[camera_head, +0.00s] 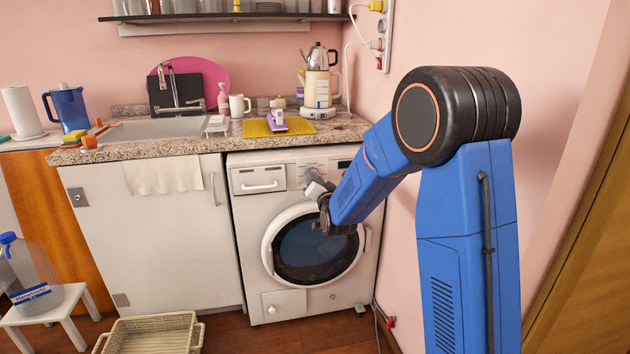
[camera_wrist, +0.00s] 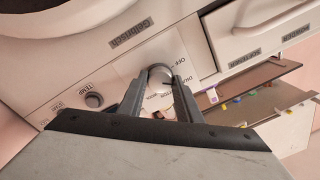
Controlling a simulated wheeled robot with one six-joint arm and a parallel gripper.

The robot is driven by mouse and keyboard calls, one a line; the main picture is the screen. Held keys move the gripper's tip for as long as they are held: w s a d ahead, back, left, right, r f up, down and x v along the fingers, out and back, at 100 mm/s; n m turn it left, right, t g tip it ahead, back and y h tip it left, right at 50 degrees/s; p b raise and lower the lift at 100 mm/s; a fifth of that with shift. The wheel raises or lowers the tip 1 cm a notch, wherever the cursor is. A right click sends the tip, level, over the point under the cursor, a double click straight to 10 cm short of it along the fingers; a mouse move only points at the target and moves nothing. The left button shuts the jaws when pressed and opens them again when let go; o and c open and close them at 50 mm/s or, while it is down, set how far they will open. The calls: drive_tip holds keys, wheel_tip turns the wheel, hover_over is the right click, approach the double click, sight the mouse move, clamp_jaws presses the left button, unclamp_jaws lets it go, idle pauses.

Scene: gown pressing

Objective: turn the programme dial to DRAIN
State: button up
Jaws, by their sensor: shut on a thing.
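The white washing machine (camera_head: 262,228) stands under the counter with its round door shut. In the wrist view its panel (camera_wrist: 115,75) shows a programme dial (camera_wrist: 159,74) with small lettering around it, including what looks like OFF. My gripper (camera_wrist: 160,80) is shut on the dial, one grey finger on each side of it. The dial's pointer and the DRAIN mark cannot be made out. In the head view my gripper (camera_head: 318,190) is at the upper middle of the machine, and my arm hides part of the panel and door.
A smaller TEMP knob (camera_wrist: 94,100) sits beside the dial on the panel. The detergent drawer (camera_head: 258,179) is shut at the machine's upper left. A wicker basket (camera_head: 150,322) stands on the floor at the front left. The pink wall is close on the right.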

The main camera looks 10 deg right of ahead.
drive_tip(key=shift+m, duration=0.3)
drive_tip(key=o, duration=1)
drive_tip(key=shift+o, duration=0.2)
drive_tip(key=shift+s, duration=0.1)
drive_tip(key=s, duration=1.7)
drive_tip(key=shift+d+f, duration=0.35)
drive_tip(key=shift+f, duration=0.05)
drive_tip(key=shift+s, duration=0.15)
